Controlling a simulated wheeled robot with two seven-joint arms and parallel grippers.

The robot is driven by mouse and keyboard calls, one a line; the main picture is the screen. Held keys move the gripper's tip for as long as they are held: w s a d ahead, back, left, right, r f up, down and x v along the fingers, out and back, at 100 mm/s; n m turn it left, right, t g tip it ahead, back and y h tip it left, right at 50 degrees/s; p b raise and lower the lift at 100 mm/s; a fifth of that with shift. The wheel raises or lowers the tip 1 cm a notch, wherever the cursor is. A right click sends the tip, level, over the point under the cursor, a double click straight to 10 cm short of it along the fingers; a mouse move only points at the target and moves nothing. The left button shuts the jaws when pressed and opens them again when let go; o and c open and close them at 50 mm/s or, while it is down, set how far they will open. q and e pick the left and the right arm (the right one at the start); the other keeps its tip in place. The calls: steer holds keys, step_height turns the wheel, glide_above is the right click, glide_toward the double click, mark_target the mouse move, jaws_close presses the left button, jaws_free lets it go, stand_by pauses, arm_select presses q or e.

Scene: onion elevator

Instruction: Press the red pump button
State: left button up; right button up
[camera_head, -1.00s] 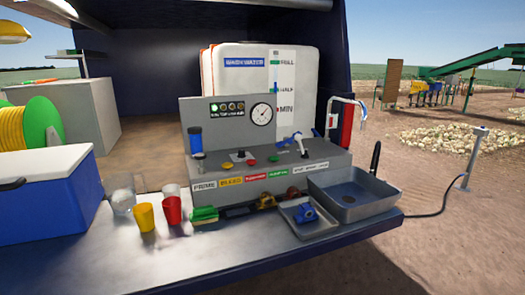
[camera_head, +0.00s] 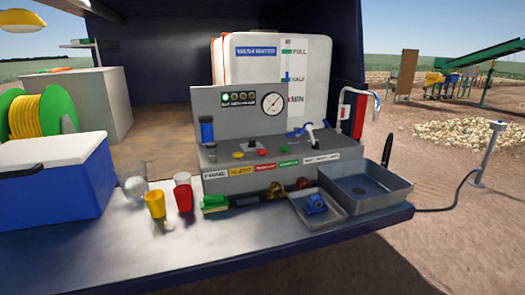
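The grey pump panel (camera_head: 240,105) stands on the bench in front of a white wash-water tank. On its sloped ledge a small red button (camera_head: 262,152) sits between a yellow button (camera_head: 238,155) and a green button (camera_head: 284,149). Below them is a row of coloured labels, including a red label (camera_head: 265,168) under the red button. A small toggle (camera_head: 252,142) stands behind the red button. Nothing covers the red button. Neither of my grippers is in view.
Cups, including a yellow cup (camera_head: 155,204) and a red cup (camera_head: 184,198), stand left of the panel. A green brush (camera_head: 214,203), a small tray (camera_head: 300,210) and a grey basin (camera_head: 350,200) line its front. A blue cooler (camera_head: 60,205) is at left. The front bench is clear.

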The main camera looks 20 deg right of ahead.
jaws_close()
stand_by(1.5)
